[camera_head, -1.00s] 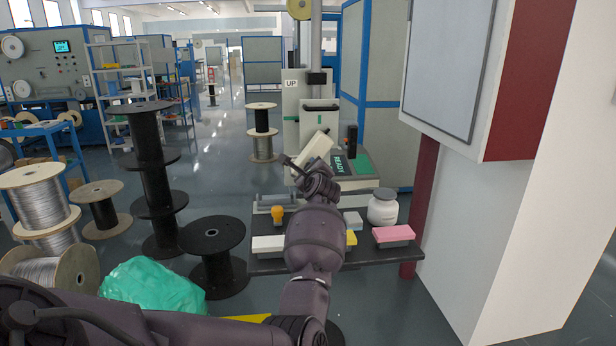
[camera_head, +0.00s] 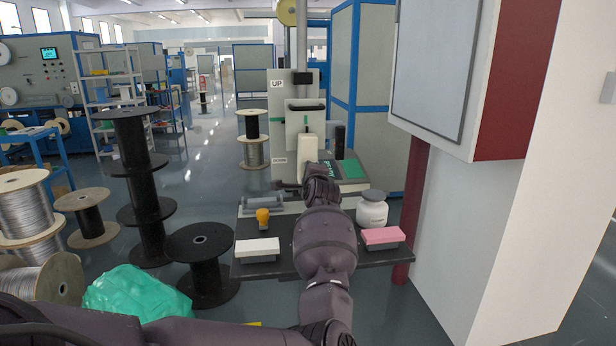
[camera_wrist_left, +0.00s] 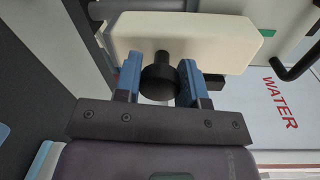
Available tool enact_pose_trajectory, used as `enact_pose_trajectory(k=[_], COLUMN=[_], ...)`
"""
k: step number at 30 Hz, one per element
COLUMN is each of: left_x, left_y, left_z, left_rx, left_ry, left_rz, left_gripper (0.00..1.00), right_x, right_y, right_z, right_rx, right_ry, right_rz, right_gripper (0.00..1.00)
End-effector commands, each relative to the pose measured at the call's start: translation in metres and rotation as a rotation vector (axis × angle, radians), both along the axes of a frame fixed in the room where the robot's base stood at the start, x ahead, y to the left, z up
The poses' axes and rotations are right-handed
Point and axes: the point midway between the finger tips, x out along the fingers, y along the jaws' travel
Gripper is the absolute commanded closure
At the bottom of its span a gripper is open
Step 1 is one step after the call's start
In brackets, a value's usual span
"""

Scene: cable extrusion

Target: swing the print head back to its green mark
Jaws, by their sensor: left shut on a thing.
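The print head is a cream block (camera_head: 307,153) that stands about upright on the front of the grey machine in the head view. It also lies across the top of the left wrist view (camera_wrist_left: 185,40). My left gripper (camera_wrist_left: 160,76) is shut on the black knob (camera_wrist_left: 159,84) that sticks out of the block. In the head view my arm hides the block's lower end and most of the gripper. A green mark (camera_head: 306,120) shows just above the block. In the wrist view a bit of green (camera_wrist_left: 213,81) shows beside the block's edge. My right gripper is not in view.
A dark bench (camera_head: 278,268) in front holds a white block (camera_head: 257,247), an orange-knobbed item (camera_head: 263,216), a white jar (camera_head: 372,210) and a pink block (camera_head: 383,236). A wall cabinet (camera_head: 440,70) is close on the right. Black spools (camera_head: 205,262) stand on the left.

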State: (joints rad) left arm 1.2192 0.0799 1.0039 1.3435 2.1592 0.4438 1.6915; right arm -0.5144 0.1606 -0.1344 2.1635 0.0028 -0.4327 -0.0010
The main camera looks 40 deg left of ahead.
Motion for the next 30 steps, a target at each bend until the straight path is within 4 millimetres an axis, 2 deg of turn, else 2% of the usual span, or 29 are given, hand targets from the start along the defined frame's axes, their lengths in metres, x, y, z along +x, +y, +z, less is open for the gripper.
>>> enact_pose_trajectory(k=[17, 18, 21, 22, 30], left_x=[0.0027, 0.0027, 0.0025, 0.0024, 0.0021], left_y=[-0.0027, -0.0027, -0.0025, -0.0024, -0.0019], left_z=[0.0022, 0.0021, 0.0018, 0.0016, 0.0011], left_rx=[-0.019, -0.019, -0.019, -0.019, -0.019], left_ry=[-0.027, -0.027, -0.026, -0.026, -0.025], left_rz=[-0.003, -0.003, -0.002, -0.002, -0.001], left_gripper=[1.0, 0.58, 0.43, 0.38, 0.38], right_x=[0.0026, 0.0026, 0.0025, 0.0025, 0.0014], right_y=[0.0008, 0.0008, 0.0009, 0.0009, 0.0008], right_z=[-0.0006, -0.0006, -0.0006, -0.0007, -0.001], right_rx=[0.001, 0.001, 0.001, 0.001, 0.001], right_ry=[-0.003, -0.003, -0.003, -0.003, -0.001], right_rz=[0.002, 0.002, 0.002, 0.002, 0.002], right_gripper=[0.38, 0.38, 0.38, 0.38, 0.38])
